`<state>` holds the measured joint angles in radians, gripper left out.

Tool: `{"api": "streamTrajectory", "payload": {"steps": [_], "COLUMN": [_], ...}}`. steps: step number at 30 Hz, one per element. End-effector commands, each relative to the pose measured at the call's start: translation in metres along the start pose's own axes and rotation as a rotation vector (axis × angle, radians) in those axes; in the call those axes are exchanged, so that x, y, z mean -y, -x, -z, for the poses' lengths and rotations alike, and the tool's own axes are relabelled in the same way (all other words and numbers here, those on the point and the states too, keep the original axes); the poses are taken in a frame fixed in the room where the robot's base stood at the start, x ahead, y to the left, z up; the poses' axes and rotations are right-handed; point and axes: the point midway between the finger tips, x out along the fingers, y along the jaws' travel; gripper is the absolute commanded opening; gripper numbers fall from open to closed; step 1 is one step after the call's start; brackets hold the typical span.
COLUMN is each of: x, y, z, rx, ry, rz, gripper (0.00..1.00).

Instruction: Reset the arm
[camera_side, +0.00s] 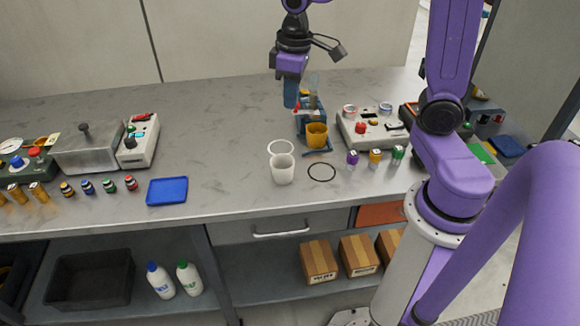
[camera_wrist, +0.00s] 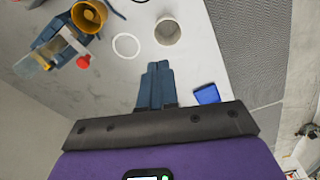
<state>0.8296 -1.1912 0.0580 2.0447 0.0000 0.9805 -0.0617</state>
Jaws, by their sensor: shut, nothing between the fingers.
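My gripper (camera_side: 291,107) points down above the back middle of the grey bench. Its blue fingers are together and empty, as the wrist view also shows (camera_wrist: 158,66). The blue stand (camera_side: 302,122) is just right of and below the gripper in the side view, and holds an amber cup (camera_side: 317,136). A clear vessel and a red knob (camera_wrist: 83,62) are on the stand. A white cup (camera_side: 283,172) stands upright in front, with a white ring (camera_side: 270,147) behind it. I cannot tell from the side view whether the gripper touches the stand.
A thin black ring (camera_side: 321,179) lies right of the white cup. A blue tray (camera_side: 167,191) and several small bottles are at left, with a grey metal box (camera_side: 88,152) behind. A control box (camera_side: 370,128) and small vials stand at right. The bench's middle left is clear.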

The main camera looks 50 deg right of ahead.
Motion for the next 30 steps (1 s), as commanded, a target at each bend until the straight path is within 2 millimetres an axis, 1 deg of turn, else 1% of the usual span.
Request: {"api": "streamTrajectory", "payload": {"steps": [1,3,5,6,8,9,12,15,18,21,23,27,30], "x": [0.019,0.043,0.060,0.071,0.086,0.095,0.111,0.121,0.127,0.130,0.131,0.128,0.127], "y": [0.003,0.004,0.005,0.005,0.006,0.005,0.004,0.002,0.000,-0.002,-0.003,-0.013,-0.016], "z": [-0.011,-0.026,-0.041,-0.052,-0.069,-0.080,-0.108,-0.131,-0.149,-0.163,-0.169,-0.171,-0.172], "rx": [-0.008,-0.015,-0.020,-0.024,-0.030,-0.034,-0.042,-0.049,-0.054,-0.058,-0.058,0.007,0.025], "ry": [0.061,0.139,0.206,0.250,0.317,0.361,0.464,0.548,0.613,0.662,0.685,0.676,0.675], "rz": [0.004,0.009,0.014,0.018,0.024,0.028,0.038,0.048,0.055,0.061,0.064,0.041,0.035], "gripper": [0.00,0.00,0.00,0.00,0.00,0.00,0.00,0.00,0.00,0.00,0.00,0.00,0.00]}}
